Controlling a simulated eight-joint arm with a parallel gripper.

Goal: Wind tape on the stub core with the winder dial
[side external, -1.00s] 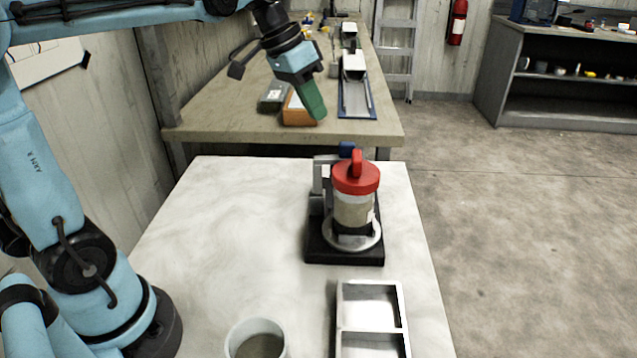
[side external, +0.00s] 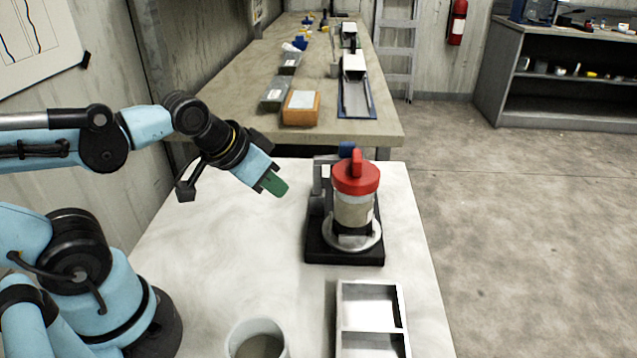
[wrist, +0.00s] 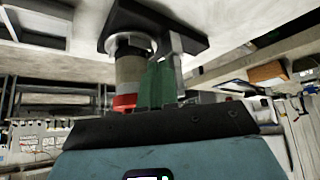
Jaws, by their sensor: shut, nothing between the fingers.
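The winder stands on the pale table, with a black base (side external: 345,255), a grey upright and a blue knob (side external: 347,149) at its back. A pale core (side external: 353,211) stands upright on its round plate (side external: 366,243), with a dark band low on it and a red cap with a raised grip (side external: 357,177) on top. My gripper (side external: 275,184) has green fingers, shut and empty, above the table to the left of the winder and apart from it. In the wrist view the green fingers (wrist: 158,82) overlap the winder, whose core (wrist: 130,68) and red cap (wrist: 124,102) show upside down.
A white two-part tray (side external: 371,333) and a white round cup (side external: 257,340) sit at the table's front. A workbench (side external: 235,90) behind holds an orange block (side external: 300,108) and other items. The left middle of the table is clear.

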